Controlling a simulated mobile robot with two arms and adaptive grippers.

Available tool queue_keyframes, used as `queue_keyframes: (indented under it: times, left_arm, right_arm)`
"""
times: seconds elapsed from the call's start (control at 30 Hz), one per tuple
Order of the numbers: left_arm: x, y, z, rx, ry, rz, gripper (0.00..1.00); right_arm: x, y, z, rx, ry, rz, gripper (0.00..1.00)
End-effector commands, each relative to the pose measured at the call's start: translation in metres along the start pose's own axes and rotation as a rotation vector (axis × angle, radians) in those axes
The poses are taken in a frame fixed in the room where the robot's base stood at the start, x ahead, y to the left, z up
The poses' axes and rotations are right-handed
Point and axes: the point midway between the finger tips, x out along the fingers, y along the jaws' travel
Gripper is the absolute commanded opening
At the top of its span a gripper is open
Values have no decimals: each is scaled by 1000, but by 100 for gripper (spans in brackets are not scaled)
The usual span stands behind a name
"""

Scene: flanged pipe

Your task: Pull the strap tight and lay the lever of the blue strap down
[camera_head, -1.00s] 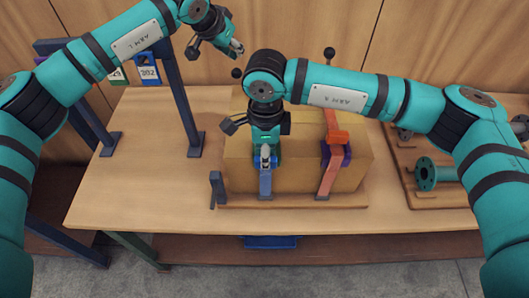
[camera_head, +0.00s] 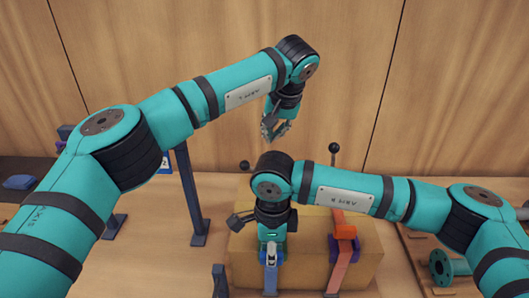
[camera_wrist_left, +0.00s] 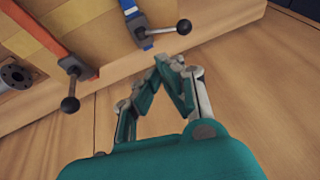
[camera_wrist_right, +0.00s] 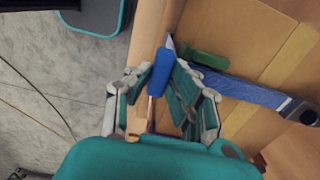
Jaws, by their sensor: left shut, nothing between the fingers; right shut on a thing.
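The blue strap (camera_head: 270,281) runs down the front of a tan box (camera_head: 308,270). My right gripper (camera_head: 269,257) is shut on the blue strap's end (camera_wrist_right: 161,72), which lies between its fingers in the right wrist view. The blue strap (camera_wrist_right: 245,92) crosses the box there, with a green piece (camera_wrist_right: 204,60) beside it. The blue strap's lever shows its black knob (camera_wrist_left: 184,27) in the left wrist view, sticking out from a dark buckle (camera_wrist_left: 142,31). My left gripper (camera_head: 273,131) is shut and empty behind the box, with its fingers (camera_wrist_left: 166,68) below that knob.
An orange strap (camera_head: 344,262) crosses the box to the right, with its own lever and black knob (camera_head: 334,148) standing up. A dark frame post (camera_head: 190,200) stands to the left. A green flanged pipe (camera_head: 443,266) lies on a board at right. A wooden wall closes the back.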

Motion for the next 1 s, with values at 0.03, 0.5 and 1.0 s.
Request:
queue_keyframes:
  times: [0.03,0.5,1.0]
  left_arm:
    - [6,0,1,-3,-5,-3,0]
    - [100,0,2,0,-5,0,0]
    - [133,-14,7,2,0,1,0]
  right_arm:
    - [1,2,-1,-1,4,5,8]
    - [0,2,0,-1,2,5,8]
    - [0,2,0,-2,1,5,8]
